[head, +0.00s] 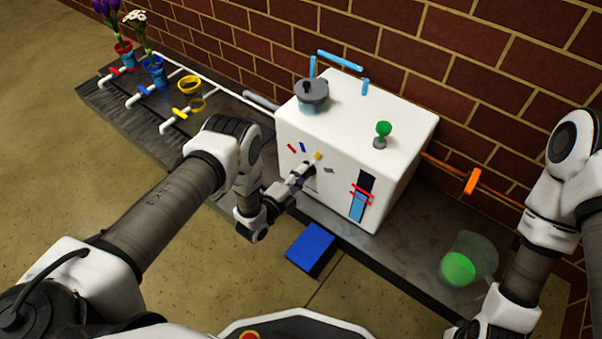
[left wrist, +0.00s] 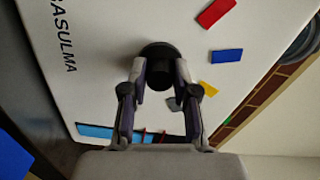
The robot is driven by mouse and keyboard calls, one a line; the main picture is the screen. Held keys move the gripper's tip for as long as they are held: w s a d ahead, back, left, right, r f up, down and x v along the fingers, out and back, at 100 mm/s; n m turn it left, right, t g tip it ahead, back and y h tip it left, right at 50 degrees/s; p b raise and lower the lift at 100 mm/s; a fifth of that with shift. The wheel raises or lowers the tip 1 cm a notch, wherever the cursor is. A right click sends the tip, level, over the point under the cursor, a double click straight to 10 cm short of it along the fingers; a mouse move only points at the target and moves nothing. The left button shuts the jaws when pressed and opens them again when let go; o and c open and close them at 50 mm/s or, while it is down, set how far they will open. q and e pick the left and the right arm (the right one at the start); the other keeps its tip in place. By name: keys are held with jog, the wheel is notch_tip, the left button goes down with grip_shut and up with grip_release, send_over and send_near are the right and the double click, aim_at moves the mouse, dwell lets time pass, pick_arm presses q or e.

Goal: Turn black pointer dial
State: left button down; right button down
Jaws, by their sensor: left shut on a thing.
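The black dial (left wrist: 158,64) sits on the front face of the white box (head: 400,120). My left gripper (left wrist: 159,78) is shut on it, with one finger on each side of the knob in the left wrist view. In the head view the left gripper (head: 303,172) reaches the box front and mostly hides the dial. Colored marks lie beside the dial: red (left wrist: 216,12), blue (left wrist: 226,56), yellow (left wrist: 208,88) and grey (left wrist: 173,104). I cannot tell which way the pointer faces. My right arm shows at the right, but its fingers are out of view.
A grey pot (head: 312,95) and a green knob (head: 383,129) are on the box top. A blue-and-red slider (head: 360,197) is on its front. A blue pedal (head: 310,247) lies below. A clear bowl with green contents (head: 459,268) stands right. Flower pots (head: 154,72) stand far left.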

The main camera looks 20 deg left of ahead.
pick_arm(q)
jog(key=shift+w+d+r, duration=0.1)
jog(key=shift+w+r, duration=0.1)
jog(key=c, duration=0.9)
grip_release()
jog(key=shift+d+f, duration=0.1)
jog(key=v, duration=1.2)
